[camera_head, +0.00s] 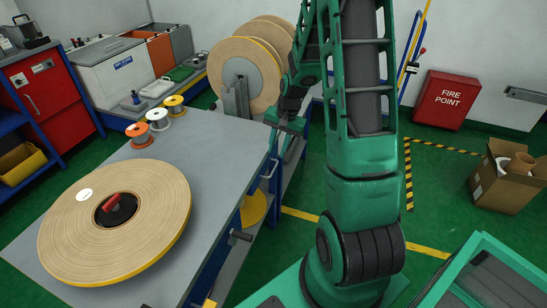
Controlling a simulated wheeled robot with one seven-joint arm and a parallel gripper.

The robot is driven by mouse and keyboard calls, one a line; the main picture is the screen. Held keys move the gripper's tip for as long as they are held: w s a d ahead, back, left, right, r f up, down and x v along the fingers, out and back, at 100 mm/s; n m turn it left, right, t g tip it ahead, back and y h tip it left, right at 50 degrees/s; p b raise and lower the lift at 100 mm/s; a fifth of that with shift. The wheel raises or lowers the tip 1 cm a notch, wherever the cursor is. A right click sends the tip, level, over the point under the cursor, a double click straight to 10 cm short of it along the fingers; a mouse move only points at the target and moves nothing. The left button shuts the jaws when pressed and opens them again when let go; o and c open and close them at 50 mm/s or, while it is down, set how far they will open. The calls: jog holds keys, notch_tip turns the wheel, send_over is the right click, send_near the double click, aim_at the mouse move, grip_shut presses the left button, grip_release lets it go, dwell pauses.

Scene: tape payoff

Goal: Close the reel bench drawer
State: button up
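The reel bench (225,150) has a grey top and a blue frame and fills the left and middle of the view. A bar-like handle (270,168) shows on its right side, below the top; it looks like the drawer's handle. The drawer itself is seen too steeply to tell how far it stands out. My gripper (284,140) hangs at the bench's right edge, just above and beside that handle. I cannot tell whether it touches anything. Its fingers are small and partly hidden, so their opening is unclear.
A large tape reel (165,222) lies on the bench, with several small spools (158,119) behind it. Upright reels (245,75) stand at the back. A dark knob (240,236) juts from the bench's right side.

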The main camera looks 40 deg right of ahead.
jog(key=shift+s+d+r, duration=0.1)
jog(key=shift+r, duration=0.7)
jog(key=shift+s+d+r, duration=0.1)
jog(key=shift+r, duration=0.65)
jog(key=s+a+r+n, duration=0.1)
jog(key=s+a+r, duration=0.1)
jog(key=s+r, duration=0.3)
jog(key=s+a+r+n+g, duration=0.1)
jog(key=s+r, duration=0.5)
jog(key=s, duration=0.8)
jog(key=s+a+r+n+h, duration=0.1)
jog(key=s+a+r+n, duration=0.2)
jog(key=s, duration=0.7)
notch_tip(320, 180, up, 2)
jog(key=shift+a+r+g, duration=0.2)
jog(key=shift+a+g, duration=0.1)
jog(key=shift+g, duration=0.1)
